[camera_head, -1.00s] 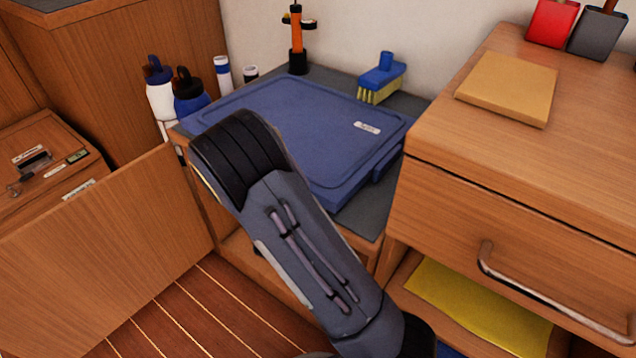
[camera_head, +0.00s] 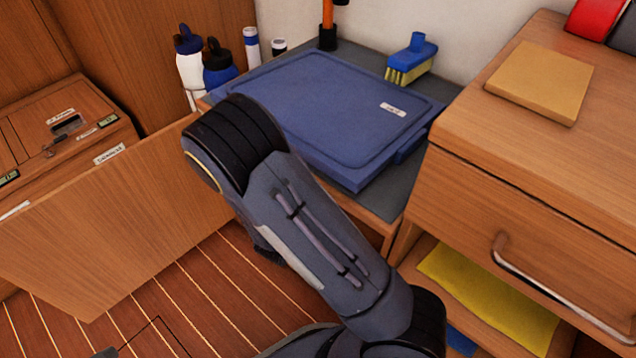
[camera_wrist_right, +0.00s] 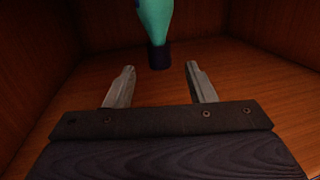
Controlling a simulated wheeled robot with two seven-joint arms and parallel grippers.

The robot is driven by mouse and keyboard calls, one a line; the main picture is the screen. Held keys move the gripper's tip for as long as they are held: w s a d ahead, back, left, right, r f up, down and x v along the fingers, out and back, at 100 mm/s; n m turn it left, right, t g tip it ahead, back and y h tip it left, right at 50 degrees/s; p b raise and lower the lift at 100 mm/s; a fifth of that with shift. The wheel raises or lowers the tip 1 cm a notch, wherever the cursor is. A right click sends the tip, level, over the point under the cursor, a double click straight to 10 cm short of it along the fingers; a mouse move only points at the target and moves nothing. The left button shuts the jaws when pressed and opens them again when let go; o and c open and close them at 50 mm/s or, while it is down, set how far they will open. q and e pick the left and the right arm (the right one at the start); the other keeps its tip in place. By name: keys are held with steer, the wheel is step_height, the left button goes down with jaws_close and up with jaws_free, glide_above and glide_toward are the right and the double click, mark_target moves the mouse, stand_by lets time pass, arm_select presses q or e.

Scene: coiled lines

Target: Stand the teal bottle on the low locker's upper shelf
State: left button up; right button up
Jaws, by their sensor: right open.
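The teal bottle (camera_wrist_right: 155,18) shows in the right wrist view, teal with a dark lower end, on a wooden floor inside a wooden compartment. Its top is cut off by the picture edge. My right gripper (camera_wrist_right: 160,68) is open; its two fingers are apart and empty, with the bottle just beyond the tips. In the head view my right arm covers most of the low locker's (camera_head: 388,238) front, and its gripper is hidden. The locker's door (camera_head: 120,245) stands open to the left. The bottle does not show in the head view. My left gripper is not in view.
A blue lidded bin (camera_head: 325,105) lies on the locker top, with a blue brush (camera_head: 412,60) behind and white (camera_head: 190,65) and blue bottles (camera_head: 218,68) at left. A drawer cabinet (camera_head: 500,210) stands close on the right. Wooden walls enclose the gripper.

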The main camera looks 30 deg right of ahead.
steer(key=p+v, duration=0.1)
steer(key=v, duration=0.4)
steer(key=shift+s, duration=0.1)
stand_by(0.4)
